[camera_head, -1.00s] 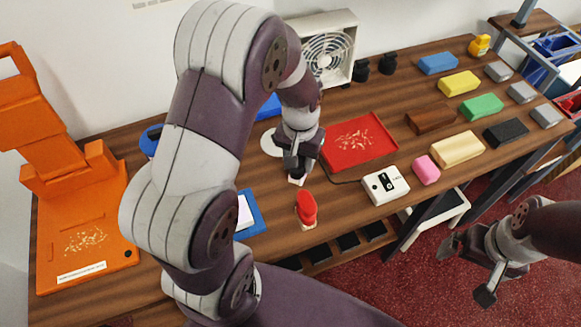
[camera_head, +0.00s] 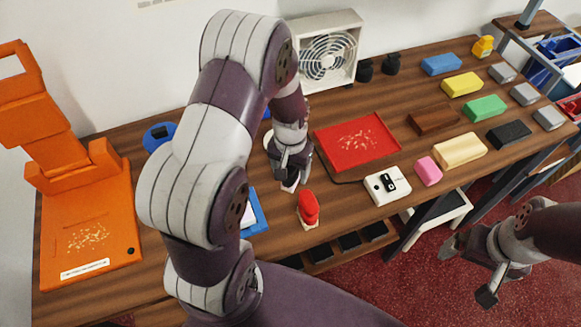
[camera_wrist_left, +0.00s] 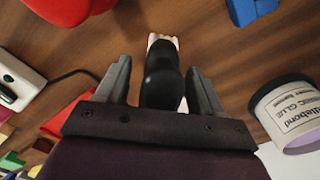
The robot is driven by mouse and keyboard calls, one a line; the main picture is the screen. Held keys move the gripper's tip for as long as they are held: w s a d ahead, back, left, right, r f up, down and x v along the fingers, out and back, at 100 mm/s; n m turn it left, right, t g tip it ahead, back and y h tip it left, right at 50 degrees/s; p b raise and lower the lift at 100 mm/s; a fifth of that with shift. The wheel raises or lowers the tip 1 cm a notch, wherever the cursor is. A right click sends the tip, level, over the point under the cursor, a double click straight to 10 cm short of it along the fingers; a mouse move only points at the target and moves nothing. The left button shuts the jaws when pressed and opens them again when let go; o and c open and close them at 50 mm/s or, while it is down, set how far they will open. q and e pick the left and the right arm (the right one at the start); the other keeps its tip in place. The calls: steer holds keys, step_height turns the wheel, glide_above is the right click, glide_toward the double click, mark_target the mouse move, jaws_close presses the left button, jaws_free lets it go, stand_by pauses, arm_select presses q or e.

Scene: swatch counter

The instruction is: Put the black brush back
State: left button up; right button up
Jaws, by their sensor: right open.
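The black brush (camera_wrist_left: 162,78) has a dark rounded handle and pale bristles. It stands between the two fingers of my left gripper (camera_wrist_left: 160,72) in the left wrist view. The fingers flank the handle; a narrow gap shows on its left side in that view, but the brush moves along with the gripper. In the head view my left gripper (camera_head: 292,160) is over the counter, left of the red tray, and mostly hides the brush; a pale end (camera_head: 289,186) shows below it. My right gripper (camera_head: 468,268) is open and empty, off the counter's front edge.
A red tray (camera_head: 375,152), a white switch box (camera_head: 385,188) and coloured blocks lie further right. A labelled glue pot (camera_wrist_left: 292,110) is close by. An orange device (camera_head: 90,230) stands left.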

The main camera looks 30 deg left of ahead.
arm_select(q)
step_height(320, 180, up, 12)
steer(key=shift+f, duration=0.15)
steer(key=shift+s+d+r, duration=0.15)
steer(key=shift+s+r, duration=0.1)
steer(key=shift+r, duration=0.05)
steer(key=s+d+m+t, duration=0.1)
steer(key=s+d, duration=0.4)
steer(key=s, duration=0.3)
steer(key=shift+s+f, duration=0.2)
steer(key=shift+f, duration=0.15)
